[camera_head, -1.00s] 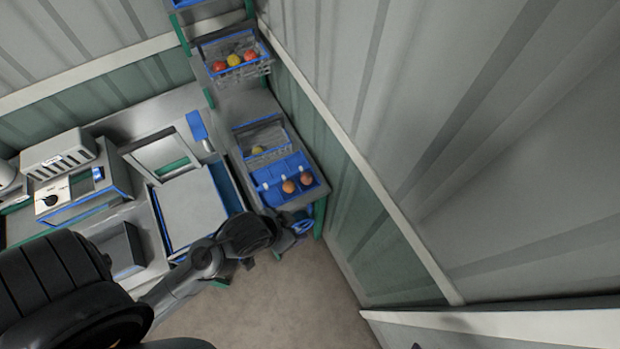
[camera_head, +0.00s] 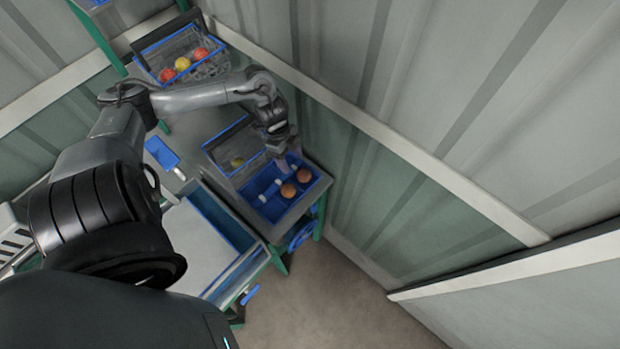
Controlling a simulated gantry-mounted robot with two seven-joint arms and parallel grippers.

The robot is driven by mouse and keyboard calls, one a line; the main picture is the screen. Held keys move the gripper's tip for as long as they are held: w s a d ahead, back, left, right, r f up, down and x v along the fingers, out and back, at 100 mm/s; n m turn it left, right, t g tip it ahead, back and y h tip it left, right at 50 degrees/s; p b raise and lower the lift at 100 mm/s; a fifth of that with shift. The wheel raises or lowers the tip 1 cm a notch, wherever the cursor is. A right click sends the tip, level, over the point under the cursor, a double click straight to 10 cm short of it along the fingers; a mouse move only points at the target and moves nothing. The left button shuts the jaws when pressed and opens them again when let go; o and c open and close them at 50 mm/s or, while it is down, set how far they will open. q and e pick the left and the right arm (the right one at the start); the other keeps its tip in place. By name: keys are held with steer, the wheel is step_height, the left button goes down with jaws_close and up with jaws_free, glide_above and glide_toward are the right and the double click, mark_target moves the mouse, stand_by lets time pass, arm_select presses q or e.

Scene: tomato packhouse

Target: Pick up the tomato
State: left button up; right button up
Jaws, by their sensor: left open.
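Two orange-red tomatoes, one nearer (camera_head: 288,190) and one farther right (camera_head: 303,175), sit in separate compartments of the blue tray (camera_head: 268,210). My left arm reaches over from the left. Its gripper (camera_head: 283,164) points down over the back part of the tray, just behind the two tomatoes, open with nothing seen between its fingers. The fingertips are small and dark here, and I cannot tell their exact height above the tray. My right gripper is not in view.
A wire basket (camera_head: 213,148) with a yellowish tomato (camera_head: 237,162) stands behind the tray. A higher basket (camera_head: 150,50) holds red and yellow tomatoes. The corrugated wall (camera_head: 360,170) rises close on the right. The floor (camera_head: 330,300) in front is clear.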

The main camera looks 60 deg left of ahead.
mark_target(303, 172)
arm_select(q)
steer(key=shift+t, duration=0.3)
steer(key=w+f, duration=0.2)
steer(key=f, duration=0.1)
steer(key=shift+w+d+f+b, duration=0.15)
steer(key=shift+d+f+b, duration=0.05)
steer(key=shift+f+b, duration=0.15)
steer(key=shift+x, duration=3.15)
steer(key=shift+a, duration=0.15)
steer(key=shift+c, duration=0.3)
steer(key=c, duration=0.5)
